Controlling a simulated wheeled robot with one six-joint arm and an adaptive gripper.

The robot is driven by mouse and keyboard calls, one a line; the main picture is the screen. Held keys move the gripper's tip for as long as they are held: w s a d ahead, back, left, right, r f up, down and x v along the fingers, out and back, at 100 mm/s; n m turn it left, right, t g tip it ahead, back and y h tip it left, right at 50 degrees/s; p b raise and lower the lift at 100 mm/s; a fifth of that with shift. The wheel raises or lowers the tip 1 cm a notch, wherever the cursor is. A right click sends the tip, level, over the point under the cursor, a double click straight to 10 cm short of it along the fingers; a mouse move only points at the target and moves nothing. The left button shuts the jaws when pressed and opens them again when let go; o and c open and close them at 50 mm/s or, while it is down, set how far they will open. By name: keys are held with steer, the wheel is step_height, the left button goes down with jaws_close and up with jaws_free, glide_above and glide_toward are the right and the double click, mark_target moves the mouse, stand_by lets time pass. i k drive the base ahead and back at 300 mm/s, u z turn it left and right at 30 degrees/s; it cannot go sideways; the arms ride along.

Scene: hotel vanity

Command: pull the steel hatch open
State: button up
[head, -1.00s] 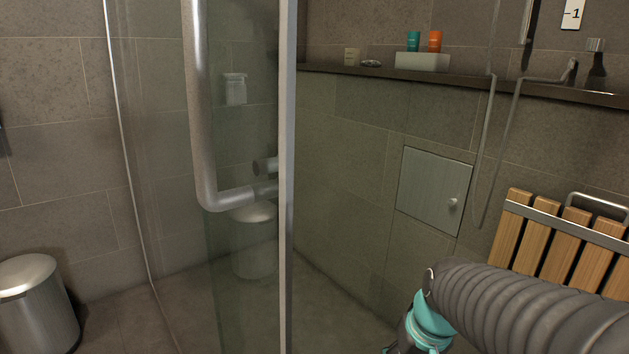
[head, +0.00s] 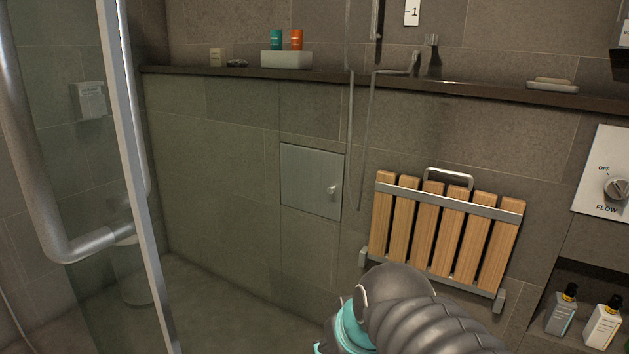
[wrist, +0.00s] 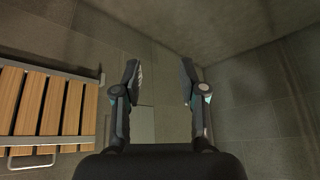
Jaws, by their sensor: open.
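The steel hatch (head: 312,181) is a square grey panel set in the tiled wall, left of the wooden seat. It looks shut and flush. Its small round knob (head: 333,190) is near its right edge. In the wrist view my gripper (wrist: 161,80) has its two fingers wide apart with nothing between them. A paler panel low between the fingers appears to be the hatch (wrist: 143,122), partly hidden by my gripper; its knob does not show there. In the head view only my arm shows at the bottom, below the hatch; the fingertips are hidden.
A folded slatted wooden seat (head: 444,232) hangs right of the hatch. A glass door with a thick handle (head: 85,244) stands at left. A shelf (head: 480,93) with bottles runs above. A shower hose (head: 368,140) hangs right of the hatch.

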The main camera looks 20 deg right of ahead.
mark_target(312, 180)
steer(key=z, duration=0.35)
steer(key=i, duration=0.6)
steer(key=z, duration=1.2)
